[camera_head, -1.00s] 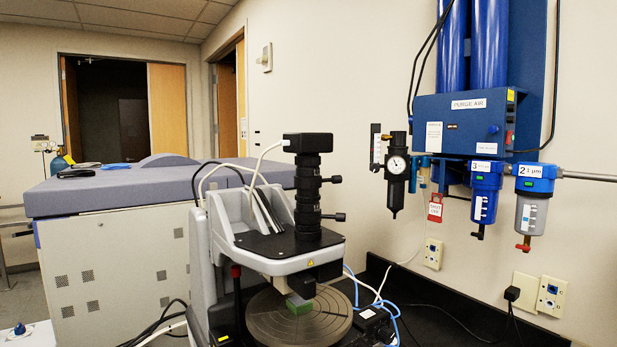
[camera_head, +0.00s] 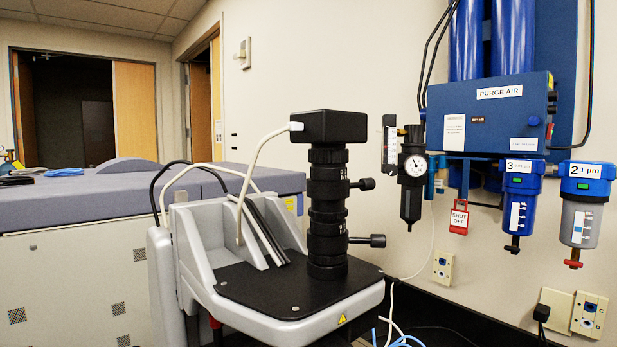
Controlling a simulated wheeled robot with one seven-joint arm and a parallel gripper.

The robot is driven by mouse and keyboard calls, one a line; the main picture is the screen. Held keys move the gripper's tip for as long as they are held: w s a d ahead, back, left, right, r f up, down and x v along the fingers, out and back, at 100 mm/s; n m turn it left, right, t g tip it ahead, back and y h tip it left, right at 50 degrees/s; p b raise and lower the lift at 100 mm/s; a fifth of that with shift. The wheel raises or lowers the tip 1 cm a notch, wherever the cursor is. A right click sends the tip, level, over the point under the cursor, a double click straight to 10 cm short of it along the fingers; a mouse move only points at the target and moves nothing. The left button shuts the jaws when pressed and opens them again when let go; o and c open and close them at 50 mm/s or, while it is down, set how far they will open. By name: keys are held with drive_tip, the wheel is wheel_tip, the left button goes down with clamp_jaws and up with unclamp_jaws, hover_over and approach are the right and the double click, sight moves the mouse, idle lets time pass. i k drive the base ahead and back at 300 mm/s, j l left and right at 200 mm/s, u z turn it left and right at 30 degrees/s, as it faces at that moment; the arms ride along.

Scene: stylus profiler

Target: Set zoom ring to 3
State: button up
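The stylus profiler (camera_head: 210,285) stands in the middle of the head view, with a black top plate (camera_head: 265,290). A black ribbed zoom lens tube (camera_head: 328,210) rises upright from the plate, capped by a black camera box (camera_head: 328,126). Faint white marks show on the rings at the tube's right side, too small to read. Two black knobs stick out to the right, an upper knob (camera_head: 363,184) and a lower knob (camera_head: 376,241). I cannot tell which ring is the zoom ring or its setting. My gripper is not in view.
A white cable (camera_head: 252,175) runs from the camera box down to the profiler. Behind stands a grey-topped cabinet (camera_head: 90,205). The purge air panel (camera_head: 497,112), a gauge (camera_head: 412,165) and filters (camera_head: 520,190) hang on the right wall. Space above the camera box is free.

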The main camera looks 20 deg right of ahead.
sight(325, 190)
drive_tip(key=k+j+z, duration=0.15)
drive_tip(key=j, duration=0.25)
drive_tip(key=k+j+z, duration=0.2)
drive_tip(key=j, duration=0.2)
drive_tip(key=k+j+z, duration=0.15)
drive_tip(key=k+j, duration=0.15)
